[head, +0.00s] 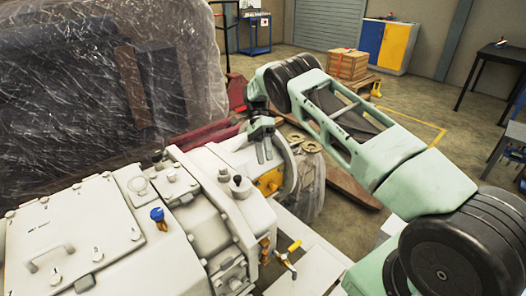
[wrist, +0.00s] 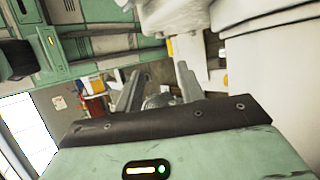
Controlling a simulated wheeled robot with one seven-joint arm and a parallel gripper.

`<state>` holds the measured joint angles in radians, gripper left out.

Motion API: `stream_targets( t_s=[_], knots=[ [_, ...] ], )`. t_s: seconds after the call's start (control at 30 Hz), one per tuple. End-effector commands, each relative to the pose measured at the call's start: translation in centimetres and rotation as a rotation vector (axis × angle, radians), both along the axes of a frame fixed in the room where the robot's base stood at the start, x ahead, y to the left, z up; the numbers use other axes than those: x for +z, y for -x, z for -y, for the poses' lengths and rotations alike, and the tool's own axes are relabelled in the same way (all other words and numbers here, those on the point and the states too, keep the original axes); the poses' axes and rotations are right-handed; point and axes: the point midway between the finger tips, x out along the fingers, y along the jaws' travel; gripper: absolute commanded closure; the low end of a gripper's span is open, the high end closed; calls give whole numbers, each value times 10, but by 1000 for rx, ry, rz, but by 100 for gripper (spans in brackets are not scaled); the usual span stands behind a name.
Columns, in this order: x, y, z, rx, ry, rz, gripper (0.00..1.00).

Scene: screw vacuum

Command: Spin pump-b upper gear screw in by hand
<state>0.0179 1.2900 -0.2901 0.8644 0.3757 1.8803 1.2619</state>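The white pump housing (head: 200,215) fills the lower left of the head view, with screws and fittings on top. My gripper (head: 264,155) points down by the pump's far end, beside a round end flange (head: 290,172). In the wrist view the two grey fingers of my gripper (wrist: 158,78) stand apart. A rounded grey metal piece (wrist: 160,101) shows low between them; I cannot tell whether it is a screw or part of my gripper. White pump parts (wrist: 185,45) lie beyond the fingertips. I cannot make out the upper gear screw for certain in either view.
A blue-capped fitting (head: 158,217) stands on the pump, and a yellow-handled valve (head: 290,250) sits at its near side. Two brass-coloured rings (head: 305,143) lie behind the flange. A plastic-wrapped machine (head: 100,80) stands at left. Open floor (head: 400,110) lies behind my arm.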

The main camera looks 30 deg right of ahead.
Motion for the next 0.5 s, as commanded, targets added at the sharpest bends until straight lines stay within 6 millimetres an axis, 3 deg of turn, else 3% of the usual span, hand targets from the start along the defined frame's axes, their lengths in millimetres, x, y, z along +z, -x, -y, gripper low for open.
stream_targets(
  t_s=[0.2,0.5],
  knots=[
    [11,-14,5,0,-1,1,61],
    [16,-18,6,0,-1,-1,61]
  ],
)
